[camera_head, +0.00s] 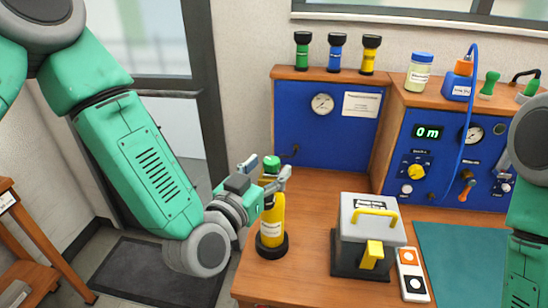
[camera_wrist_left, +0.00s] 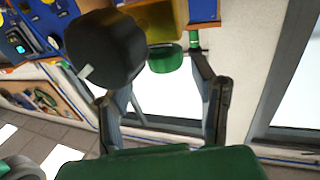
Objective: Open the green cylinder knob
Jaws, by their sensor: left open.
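The yellow cylinder (camera_head: 271,228) stands upright in a black base near the left edge of the wooden bench. Its green knob (camera_head: 271,162) is on top. My left gripper (camera_head: 266,169) is open, with its fingers on either side of the cylinder's top, near the knob. In the left wrist view the green knob (camera_wrist_left: 166,58) lies ahead, between the directions of the two spread fingers (camera_wrist_left: 160,92). Contact with the knob cannot be made out. Part of the yellow body (camera_wrist_left: 158,20) shows beyond it. My right gripper is out of view.
A grey case with yellow handle (camera_head: 367,232) stands right of the cylinder, beside a switch box (camera_head: 411,275) and a green mat (camera_head: 460,262). A blue gauge panel (camera_head: 325,125) is behind. A dark round part with a white mark (camera_wrist_left: 103,50) looms in the wrist view.

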